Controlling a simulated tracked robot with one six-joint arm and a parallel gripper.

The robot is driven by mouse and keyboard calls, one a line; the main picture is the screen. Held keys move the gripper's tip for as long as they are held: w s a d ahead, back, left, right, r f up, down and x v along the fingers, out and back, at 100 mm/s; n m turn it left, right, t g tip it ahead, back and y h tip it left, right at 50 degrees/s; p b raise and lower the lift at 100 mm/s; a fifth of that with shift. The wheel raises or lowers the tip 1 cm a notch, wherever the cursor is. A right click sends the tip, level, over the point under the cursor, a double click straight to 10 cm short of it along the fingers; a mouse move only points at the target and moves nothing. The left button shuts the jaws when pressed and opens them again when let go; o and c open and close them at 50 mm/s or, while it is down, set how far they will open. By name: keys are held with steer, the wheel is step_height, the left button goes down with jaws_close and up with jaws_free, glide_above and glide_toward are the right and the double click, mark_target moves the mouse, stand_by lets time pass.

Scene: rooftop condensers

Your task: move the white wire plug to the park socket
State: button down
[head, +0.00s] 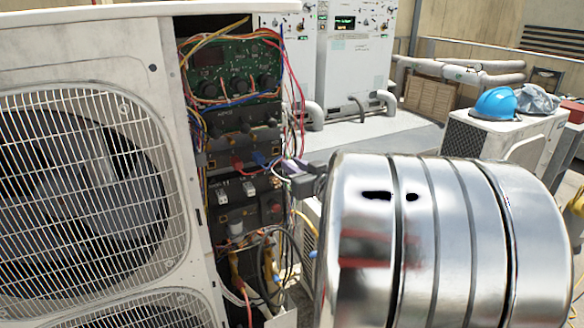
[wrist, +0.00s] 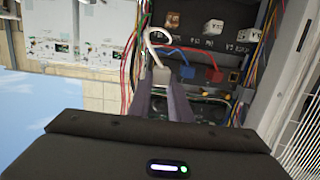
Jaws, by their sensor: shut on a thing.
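My gripper (head: 306,178) is at the right edge of the open electrical bay. In the wrist view my gripper (wrist: 162,88) has its two purple-grey fingers closed on the pale plug (wrist: 161,75) of the white wire (wrist: 151,42). The wire loops away from the plug towards the panel. The plug is in front of the panel; I cannot tell whether its tip touches anything. A blue plug (wrist: 187,72) and a red plug (wrist: 214,75) sit in a row beside it. I cannot pick out the park socket for certain, as the labels are too small.
The condenser's white casing and fan grille (head: 80,190) stand left of the bay. A green circuit board (head: 235,70) is above. Loose cables (head: 275,265) hang below, and coloured wires run down both sides. A blue helmet (head: 494,103) lies on a unit far right.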

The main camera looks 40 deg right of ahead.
steer(key=shift+d, duration=0.15)
glide_toward(275, 148)
steer(key=shift+f+x, duration=0.2)
steer(key=shift+x, duration=0.6)
steer(key=shift+f+x, duration=0.2)
steer(key=shift+x, duration=0.6)
steer(key=shift+r+x, duration=0.1)
steer(key=shift+x, duration=0.65)
steer(key=shift+r+x, duration=0.15)
steer(key=shift+x, duration=0.55)
stand_by(2.0)
steer(key=shift+d, duration=0.1)
steer(key=c, duration=1.5)
jaws_free()
steer(key=shift+c, duration=0.2)
steer(key=shift+s, duration=0.15)
steer(key=v, duration=1.3)
steer(key=shift+s, duration=0.2)
